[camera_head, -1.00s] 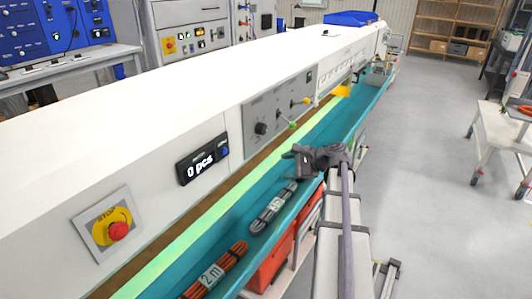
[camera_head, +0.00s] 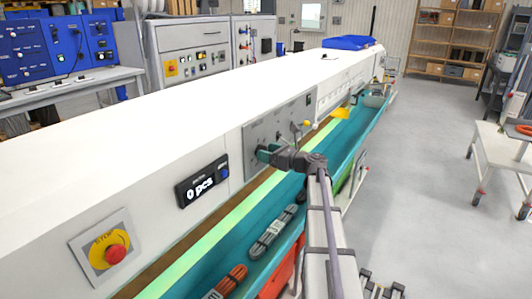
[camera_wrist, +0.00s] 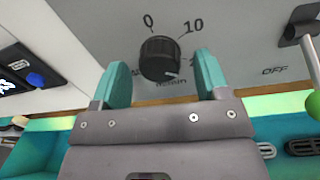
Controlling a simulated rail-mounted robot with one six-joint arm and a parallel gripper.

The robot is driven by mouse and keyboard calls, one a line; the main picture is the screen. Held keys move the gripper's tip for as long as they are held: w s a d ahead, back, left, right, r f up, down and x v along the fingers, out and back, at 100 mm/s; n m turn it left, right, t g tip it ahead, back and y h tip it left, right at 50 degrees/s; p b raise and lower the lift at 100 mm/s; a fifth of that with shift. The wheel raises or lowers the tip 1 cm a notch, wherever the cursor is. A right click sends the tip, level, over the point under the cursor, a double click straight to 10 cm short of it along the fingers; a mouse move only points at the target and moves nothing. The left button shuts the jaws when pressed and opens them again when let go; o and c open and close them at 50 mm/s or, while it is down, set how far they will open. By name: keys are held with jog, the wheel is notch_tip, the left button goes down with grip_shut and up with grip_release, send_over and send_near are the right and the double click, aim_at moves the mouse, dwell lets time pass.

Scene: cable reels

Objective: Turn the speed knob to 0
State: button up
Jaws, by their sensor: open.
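The black, ribbed speed knob (camera_wrist: 160,58) sits on the grey panel in the wrist view. The labels "0" (camera_wrist: 148,20) and "10" (camera_wrist: 192,25) are printed above it. A white mark on its face shows at the lower right, away from the "0". Other lettering around it is partly hidden. My gripper (camera_wrist: 160,63) is open, with one teal finger on each side of the knob and gaps between. In the head view my gripper (camera_head: 264,154) is at the control panel and hides the knob.
A lever with a green ball (camera_wrist: 314,104) stands right of the knob, by the "OFF" label. A display reading "0 pcs" (camera_head: 202,187) and a red stop button (camera_head: 115,254) are on the machine front. Cable bundles (camera_head: 272,232) lie in the teal trough below.

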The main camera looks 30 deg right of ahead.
jog(key=shift+w+a, duration=0.3)
jog(key=shift+w, duration=0.15)
jog(key=c, duration=0.9)
